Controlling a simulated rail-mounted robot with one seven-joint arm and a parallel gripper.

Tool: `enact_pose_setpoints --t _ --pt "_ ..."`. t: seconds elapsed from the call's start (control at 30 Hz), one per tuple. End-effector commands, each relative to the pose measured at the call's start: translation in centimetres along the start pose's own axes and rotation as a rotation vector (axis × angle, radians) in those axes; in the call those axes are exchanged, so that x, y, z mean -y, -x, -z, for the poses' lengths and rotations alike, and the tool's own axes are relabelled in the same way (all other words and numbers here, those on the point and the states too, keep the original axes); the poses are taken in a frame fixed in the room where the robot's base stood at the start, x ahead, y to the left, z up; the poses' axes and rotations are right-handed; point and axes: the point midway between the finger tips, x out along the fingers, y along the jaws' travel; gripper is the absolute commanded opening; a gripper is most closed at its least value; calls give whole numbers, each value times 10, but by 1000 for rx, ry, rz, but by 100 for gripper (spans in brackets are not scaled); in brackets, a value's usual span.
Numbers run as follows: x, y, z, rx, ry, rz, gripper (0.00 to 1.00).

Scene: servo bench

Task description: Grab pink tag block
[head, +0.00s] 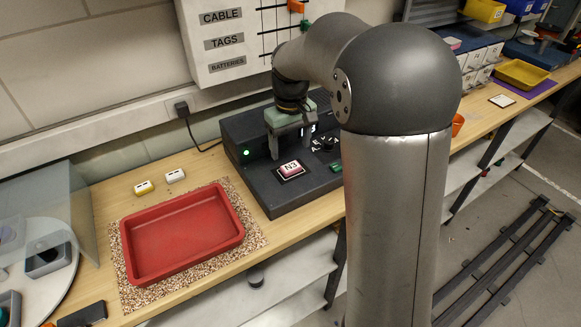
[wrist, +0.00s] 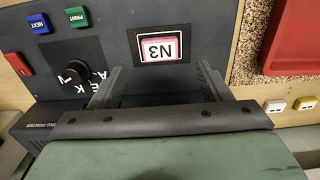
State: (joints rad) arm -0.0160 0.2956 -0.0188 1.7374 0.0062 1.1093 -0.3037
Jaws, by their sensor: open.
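The pink tag block (head: 291,168) has a white top marked N3. It rests on a framed spot on the dark tag printer (head: 262,192). It also shows in the wrist view (wrist: 159,47), upside down and ahead of the finger ends, with its pink side visible. My gripper (head: 290,150) is open and empty above the printer, just behind the block in the head view. In the wrist view its two fingers (wrist: 157,80) are spread apart, with the block beyond them and roughly centred. The block is not between the fingers as far as I can tell.
A red tray (head: 180,232) stands on a speckled mat left of the printer. A yellow piece (head: 143,188) and a white piece (head: 175,176) lie behind it. The printer's dial (wrist: 74,73) and red and green buttons are beside the block. A clear cover stands far left.

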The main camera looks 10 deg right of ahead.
Motion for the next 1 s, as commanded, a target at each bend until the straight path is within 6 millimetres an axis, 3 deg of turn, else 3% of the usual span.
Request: enact_pose_setpoints --t 0.23,0.5,0.77,0.8,0.97,1.0 --pt "0 -18 -1 2 0 1 71" --pt "0 -55 -2 2 0 1 71" --pt "0 -60 -2 0 0 0 71" --pt "0 -60 -2 0 0 0 68" --pt "0 -60 -2 -1 0 0 24" --pt "0 -60 -2 -1 0 0 23"
